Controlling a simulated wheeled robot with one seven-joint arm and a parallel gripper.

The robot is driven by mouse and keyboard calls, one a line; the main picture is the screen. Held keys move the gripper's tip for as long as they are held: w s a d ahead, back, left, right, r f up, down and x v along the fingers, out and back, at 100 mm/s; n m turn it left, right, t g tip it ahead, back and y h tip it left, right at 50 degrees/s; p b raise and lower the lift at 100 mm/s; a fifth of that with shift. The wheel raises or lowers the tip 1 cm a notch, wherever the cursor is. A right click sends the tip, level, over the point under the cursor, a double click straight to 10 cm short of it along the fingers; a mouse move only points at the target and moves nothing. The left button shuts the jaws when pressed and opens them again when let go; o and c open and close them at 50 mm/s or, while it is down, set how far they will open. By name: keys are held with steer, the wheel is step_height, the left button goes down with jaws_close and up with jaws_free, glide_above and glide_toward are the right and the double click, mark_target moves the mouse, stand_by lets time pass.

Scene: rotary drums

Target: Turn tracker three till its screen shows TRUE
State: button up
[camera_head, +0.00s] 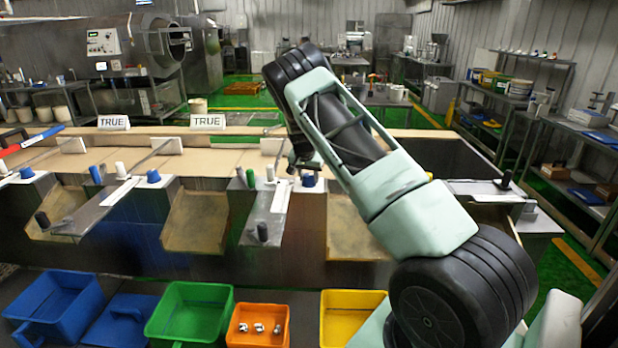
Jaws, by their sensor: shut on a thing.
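My gripper (305,168) is at the end of my arm, at the third station from the left on the bench. It is shut on what looks like that station's blue knob (308,181); the fingers are small and dark, so the exact contact is hard to see. I take this station to be tracker three. Its screen is not visible; my arm covers the area behind the knob. Two white screens read TRUE, one at the left (113,122) and one right of it (207,121).
Blue knobs also stand at the left station (27,172) and the middle one (153,176). Blue, green, orange and yellow bins (350,318) line the front. The orange bin (258,313) holds several small metal parts. Shelves (505,90) stand at right.

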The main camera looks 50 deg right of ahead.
stand_by(0.4)
steer(key=o, duration=1)
steer(key=shift+c, duration=0.2)
steer(key=shift+r, duration=0.1)
steer(key=b+v, duration=0.4)
steer(key=v, duration=1.3)
steer(key=shift+b, duration=0.35)
steer(key=shift+r, duration=0.1)
